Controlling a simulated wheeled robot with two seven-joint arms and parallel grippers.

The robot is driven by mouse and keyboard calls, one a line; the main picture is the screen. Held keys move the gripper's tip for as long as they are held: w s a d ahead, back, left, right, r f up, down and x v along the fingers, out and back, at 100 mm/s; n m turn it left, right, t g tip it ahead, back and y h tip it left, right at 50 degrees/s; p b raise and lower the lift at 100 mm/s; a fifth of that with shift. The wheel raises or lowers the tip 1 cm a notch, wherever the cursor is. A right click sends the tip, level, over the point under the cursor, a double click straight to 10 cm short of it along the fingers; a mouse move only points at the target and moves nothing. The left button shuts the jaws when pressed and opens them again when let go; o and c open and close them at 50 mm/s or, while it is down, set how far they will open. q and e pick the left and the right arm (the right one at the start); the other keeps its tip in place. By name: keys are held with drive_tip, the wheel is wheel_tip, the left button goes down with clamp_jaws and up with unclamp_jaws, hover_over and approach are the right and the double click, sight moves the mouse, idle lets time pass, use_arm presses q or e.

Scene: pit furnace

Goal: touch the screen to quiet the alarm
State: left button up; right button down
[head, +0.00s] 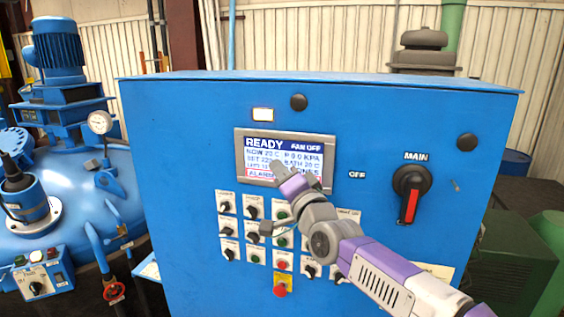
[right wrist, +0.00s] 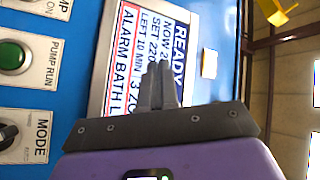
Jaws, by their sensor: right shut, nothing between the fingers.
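The screen (head: 313,153) is a framed panel on the front of the blue control cabinet. It reads READY, FAN OFF and several value lines, with a red-bordered ALARM line at the bottom left. In the right wrist view the screen (right wrist: 130,35) is turned sideways and the line reads ALARM BATH L, the rest hidden. My right gripper (head: 274,168) is shut and empty, its fingertips in front of the lower left part of the screen. In the right wrist view the gripper (right wrist: 158,75) overlaps the screen's text. I cannot tell whether the tips touch it. My left gripper is not in view.
Rows of knobs and buttons (head: 254,257) sit below the screen, partly behind my right arm. A red-handled MAIN switch (head: 411,195) is on the right of the cabinet. A yellow-backed red button (head: 280,290) is low down. A blue vessel with a motor (head: 58,50) stands left.

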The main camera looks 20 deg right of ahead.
drive_tip(key=shift+w+d+b, duration=0.25)
drive_tip(key=shift+w+b, duration=0.15)
drive_tip(key=shift+b, duration=0.05)
drive_tip(key=shift+w+d+b, duration=0.1)
drive_tip(key=shift+w+b, duration=0.1)
drive_tip(key=shift+b, duration=0.1)
idle(0.6)
drive_tip(key=shift+s, duration=0.15)
drive_tip(key=shift+s+a, duration=0.35)
drive_tip(key=shift+s, duration=0.1)
idle(0.4)
